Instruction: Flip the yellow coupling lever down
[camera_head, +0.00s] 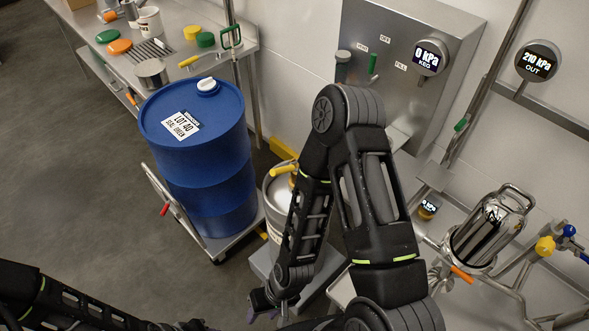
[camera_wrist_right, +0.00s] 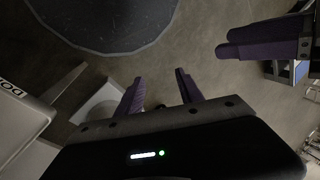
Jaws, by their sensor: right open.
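The yellow coupling lever (camera_head: 284,169) sits on top of a pale keg (camera_head: 274,213) beside the blue drum in the head view. It points left and slightly down; my right arm hides part of the coupling and keg. My right gripper (camera_head: 264,306) is low at the bottom of the head view, nearer me than the keg and apart from the lever. In the right wrist view its purple fingers (camera_wrist_right: 160,88) are spread with nothing between them. Purple fingers of my left gripper (camera_wrist_right: 264,38) show at the upper right of that view; their opening is unclear.
A blue drum (camera_head: 200,150) stands on a trolley left of the keg. A steel panel (camera_head: 400,55) with a gauge reading 0 kPa is on the wall. A shiny steel vessel (camera_head: 487,235) stands at right. Open floor (camera_head: 70,180) lies left.

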